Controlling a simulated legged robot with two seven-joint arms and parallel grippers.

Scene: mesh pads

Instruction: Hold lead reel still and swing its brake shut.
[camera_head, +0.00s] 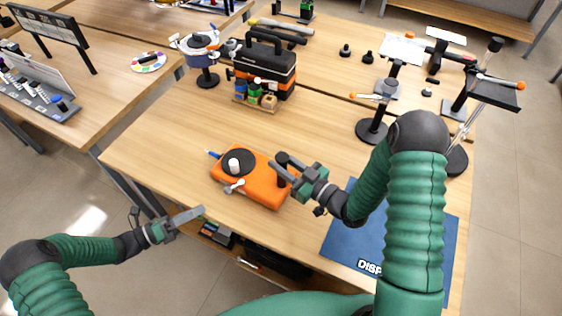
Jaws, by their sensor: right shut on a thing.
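The lead reel (262,188) is an orange block lying on the wooden table near its front edge. On its left part is a black disc with a white knob (234,165). A small light-grey lever (234,187), perhaps the brake, sits on its front side. My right gripper (281,165) is over the reel's right end, shut on the dark upright post there, which its fingers partly hide. My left gripper (200,211) is off the table's front edge, left of and nearer than the reel, not touching it. Its fingers overlap in view, so their opening is unclear.
A blue mat (342,240) lies to the right, partly under my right arm. A black and orange toolbox (264,68) stands behind the reel, with small coloured jars before it. Black-based stands (371,131) are at the right. The table around the reel is clear.

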